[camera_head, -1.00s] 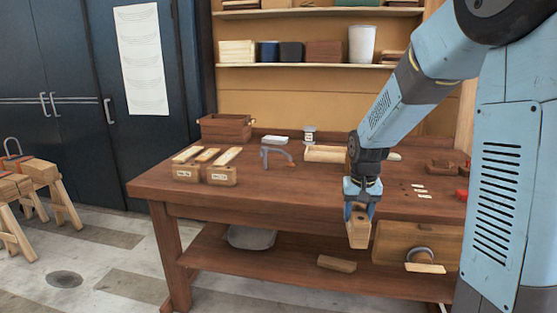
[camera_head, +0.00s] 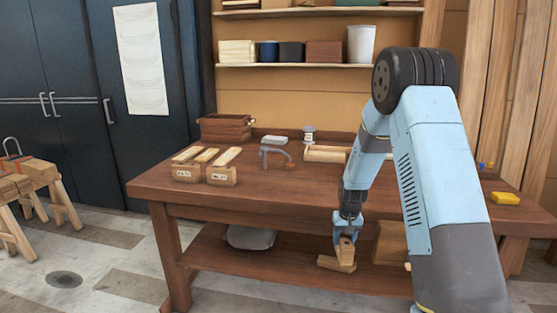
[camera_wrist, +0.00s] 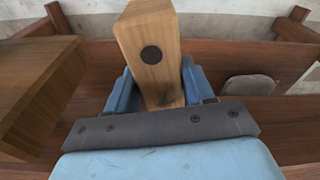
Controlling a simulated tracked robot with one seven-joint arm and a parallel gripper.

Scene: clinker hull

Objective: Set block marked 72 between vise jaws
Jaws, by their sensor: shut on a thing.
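My gripper (camera_head: 347,228) is in front of the bench, low near the lower shelf, and is shut on a pale wooden block (camera_head: 345,251). In the wrist view the held block (camera_wrist: 152,50) stands between the blue fingers of my gripper (camera_wrist: 155,88). A dark round spot shows on its near face; no number is readable. In the head view the held block overlaps a loose wooden block (camera_head: 329,263) on the lower shelf; I cannot tell whether they touch. No vise can be made out; my arm hides the right part of the bench.
The bench (camera_head: 270,193) holds two labelled wooden blocks (camera_head: 186,173) (camera_head: 221,175), a clamp (camera_head: 277,157), a tray (camera_head: 326,154) and a brown crate (camera_head: 225,128). A yellow object (camera_head: 505,198) lies at the right end.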

